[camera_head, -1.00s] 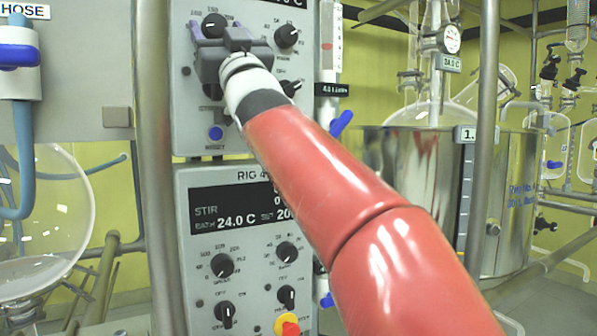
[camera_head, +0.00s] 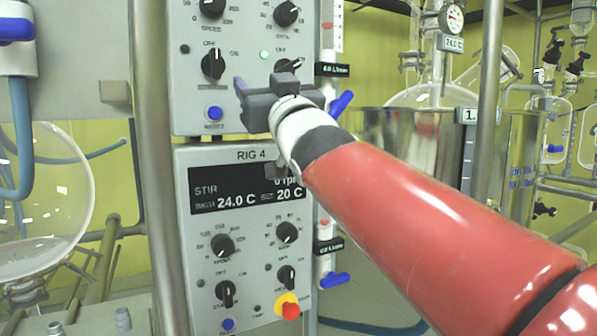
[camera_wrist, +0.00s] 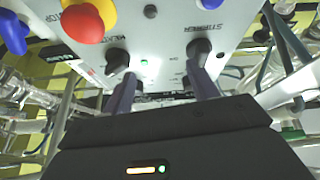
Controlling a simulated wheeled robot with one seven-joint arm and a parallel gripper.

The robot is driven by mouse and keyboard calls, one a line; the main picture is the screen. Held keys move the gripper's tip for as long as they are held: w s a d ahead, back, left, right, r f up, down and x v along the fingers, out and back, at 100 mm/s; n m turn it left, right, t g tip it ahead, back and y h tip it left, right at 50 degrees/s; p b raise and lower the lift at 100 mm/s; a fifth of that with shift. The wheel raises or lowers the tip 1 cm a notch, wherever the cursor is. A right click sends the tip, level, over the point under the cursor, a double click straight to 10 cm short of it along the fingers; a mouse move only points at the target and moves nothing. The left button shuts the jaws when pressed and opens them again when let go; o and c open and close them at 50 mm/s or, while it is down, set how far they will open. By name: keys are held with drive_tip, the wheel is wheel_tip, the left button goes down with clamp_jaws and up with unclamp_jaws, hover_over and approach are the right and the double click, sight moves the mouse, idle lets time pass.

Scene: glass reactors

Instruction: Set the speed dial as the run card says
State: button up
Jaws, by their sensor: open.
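Two control panels stand one above the other in the head view. On the lower panel, RIG 4 (camera_head: 195,170), the black speed dial (camera_head: 222,245) sits at upper left, under a display (camera_head: 225,192) reading STIR, 24.0 C and 20 C. The upper panel has a speed dial (camera_head: 211,6) at the picture's top edge. My gripper (camera_head: 240,90) is open before the upper panel's lower part, apart from both speed dials. In the wrist view my gripper's fingers (camera_wrist: 162,92) are spread, near knobs labelled HEATER (camera_wrist: 118,60) and STIRRER (camera_wrist: 198,50). No run card is readable.
A red stop button on yellow (camera_head: 288,306) is low on the lower panel; one (camera_wrist: 83,22) also shows in the wrist view. A metal post (camera_head: 152,170) runs left of the panels. Flow tubes with blue valves (camera_head: 340,103) are to the right, before a steel vessel (camera_head: 400,140).

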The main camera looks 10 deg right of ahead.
drive_tip(key=s+d+f+m+g+h, duration=0.1)
drive_tip(key=d+f+g+h, duration=0.1)
drive_tip(key=f, duration=0.5)
drive_tip(key=s+d+f+m+g+h+p, duration=0.1)
drive_tip(key=d+f+m+g+h, duration=0.1)
drive_tip(key=f, duration=0.5)
drive_tip(key=shift+d+g+h, duration=0.3)
drive_tip(key=shift+d+h, duration=0.1)
drive_tip(key=shift+d, duration=0.2)
drive_tip(key=n+t+y+b, duration=0.2)
drive_tip(key=t+y+b, duration=0.2)
drive_tip(key=t+y, duration=0.3)
approach(215, 9)
drive_tip(key=w+t+h, duration=0.1)
drive_tip(key=p+x, duration=0.1)
drive_tip(key=x, duration=0.1)
drive_tip(key=p+x, duration=0.1)
drive_tip(key=x, duration=0.2)
drive_tip(key=p+x, duration=0.1)
drive_tip(key=x, duration=0.2)
drive_tip(key=shift+a+r, duration=0.25)
drive_tip(key=shift+a, duration=0.1)
